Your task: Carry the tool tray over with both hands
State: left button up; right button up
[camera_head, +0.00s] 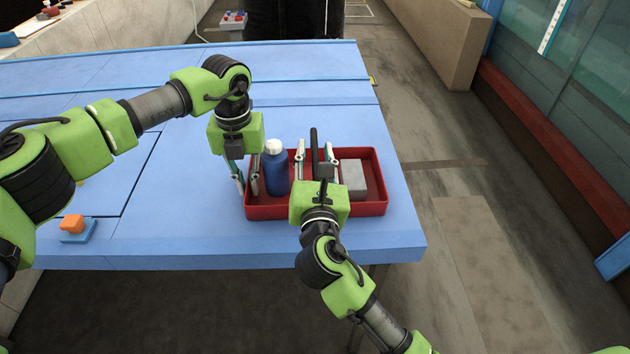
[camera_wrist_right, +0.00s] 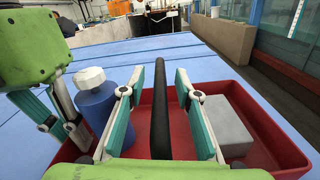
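The red tool tray (camera_head: 365,209) sits on the blue table. It holds a blue bottle with a white cap (camera_head: 275,170), a grey block (camera_head: 353,178) and a long black bar (camera_head: 314,148). My left gripper (camera_head: 247,186) points down at the tray's left wall, its fingers apart, one on each side of the wall; I cannot tell whether they touch it. My right gripper (camera_head: 315,147) reaches over the tray's near side with its fingers spread wide. In the right wrist view the black bar (camera_wrist_right: 160,115) stands between these fingers, with gaps on both sides.
An orange block on a blue base (camera_head: 74,226) sits at the table's left front. The blue table (camera_head: 190,215) is clear behind and left of the tray. Its right edge is close to the tray, with open floor (camera_head: 470,260) beyond.

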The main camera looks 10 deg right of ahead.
pick_arm(q)
grip_shut()
pick_arm(e)
grip_shut()
pick_arm(q)
jog(key=shift+r, duration=0.15)
pick_arm(e)
jog(key=shift+r, duration=0.2)
